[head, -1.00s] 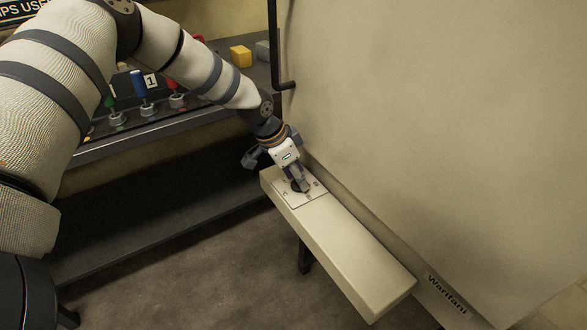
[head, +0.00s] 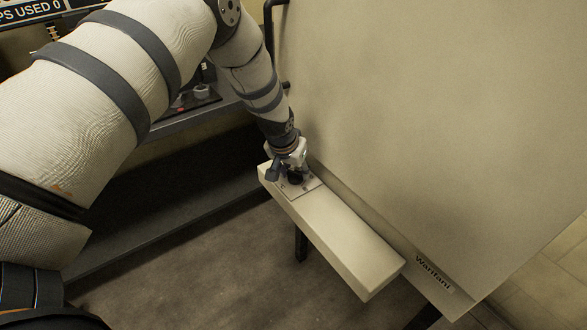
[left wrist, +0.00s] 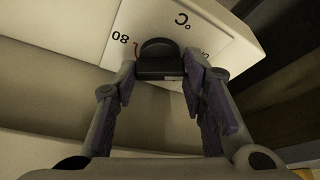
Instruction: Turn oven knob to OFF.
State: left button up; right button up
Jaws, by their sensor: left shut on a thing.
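The oven knob (left wrist: 160,58) is black and sits on a white dial plate (left wrist: 200,22) marked "80" and "°C". In the head view the knob (head: 295,179) shows as a small dark shape on the plate (head: 312,184), near the far end of the long pale panel (head: 350,246). My left gripper (head: 292,174) reaches down to the knob from above. In the left wrist view its two fingers (left wrist: 162,75) stand on either side of the knob, shut on it. A red mark shows at the knob's left edge. The OFF mark cannot be made out. My right gripper is not in view.
The large pale oven body (head: 430,130) labelled "Warifani" rises right beside the panel. A dark shelf (head: 180,215) stands to the left, with a bench holding small parts (head: 200,92) above it, partly hidden by my left arm. The floor (head: 200,280) in front is clear.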

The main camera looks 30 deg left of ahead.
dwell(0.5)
pick_arm(q)
jog(key=o, duration=1.2)
jog(key=shift+c, duration=0.2)
jog(key=v, duration=1.2)
